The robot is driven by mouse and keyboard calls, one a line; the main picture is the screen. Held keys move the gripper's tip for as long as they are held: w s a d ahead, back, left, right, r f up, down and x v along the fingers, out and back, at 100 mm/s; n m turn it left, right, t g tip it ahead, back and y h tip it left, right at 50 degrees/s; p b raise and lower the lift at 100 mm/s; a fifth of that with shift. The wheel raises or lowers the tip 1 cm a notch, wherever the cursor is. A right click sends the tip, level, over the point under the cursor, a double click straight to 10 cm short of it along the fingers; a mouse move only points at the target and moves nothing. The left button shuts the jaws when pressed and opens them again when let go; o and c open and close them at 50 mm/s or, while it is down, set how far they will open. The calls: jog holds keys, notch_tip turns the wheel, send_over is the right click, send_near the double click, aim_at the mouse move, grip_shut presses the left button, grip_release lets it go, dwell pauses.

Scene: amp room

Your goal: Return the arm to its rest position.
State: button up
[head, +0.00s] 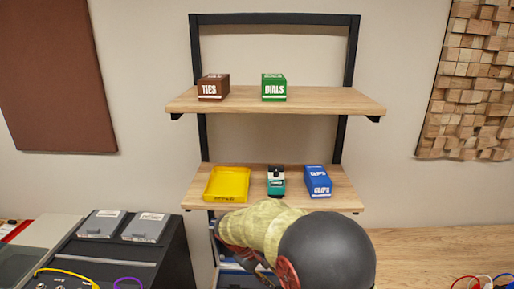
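My arm shows at the bottom centre of the head view, with a yellowish sleeve and a large dark round joint. It stands in front of the lower part of the shelf unit. My gripper's fingers cannot be made out; the arm's own links or the frame's lower edge hide them. The lower wooden shelf (338,192) is just above and behind the arm. I cannot tell whether the arm touches anything.
The upper shelf (330,101) holds a brown TIES box (213,87) and a green DIALS box (274,87). The lower shelf holds a yellow tray (227,184), a small teal-and-black item (276,182) and a blue box (318,181). Dark equipment (122,248) stands left; a wooden worktop (425,255) right.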

jog(key=s+d+r+m+t+y, duration=0.1)
jog(key=s+d+r+m, duration=0.2)
jog(key=s, duration=0.6)
jog(key=s+d+r+m+t+y, duration=0.1)
jog(key=s+d+r+m+y, duration=0.1)
jog(key=s+d+r, duration=0.4)
jog(key=s+d+r+m+t+y, duration=0.2)
jog(key=s+d+r+m, duration=0.2)
jog(key=s+r, duration=0.6)
jog(key=s+d, duration=0.1)
jog(key=s, duration=0.3)
jog(key=shift+s+d+r, duration=0.2)
jog(key=shift+d+r, duration=0.1)
jog(key=shift+r, duration=0.05)
jog(key=shift+d, duration=0.1)
